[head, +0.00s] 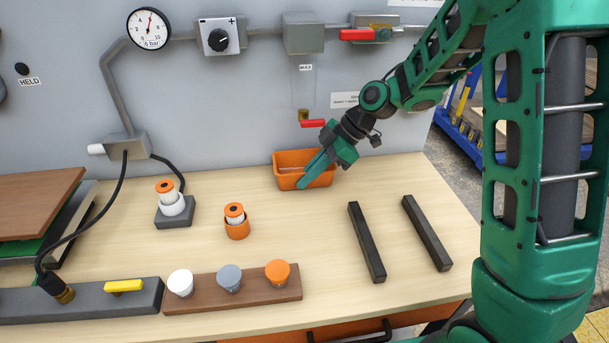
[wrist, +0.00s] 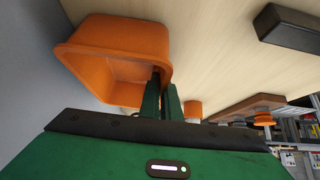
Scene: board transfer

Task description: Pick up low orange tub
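The low orange tub (head: 290,157) stands at the back of the wooden table, close to the grey wall panel. In the wrist view the tub (wrist: 105,35) fills the upper left, its open inside showing empty. The gripper looks shut on that wall. The fingertips are partly hidden by the tub. The tub appears to rest on the table.
Red-handled valve piping (head: 312,123) hangs just above the tub. Two dark bars (head: 367,242) lie at the right of the table. An orange cup (head: 237,228) and a brown rack (head: 210,298) with several knobs are in front. Bare tabletop surrounds the tub's front.

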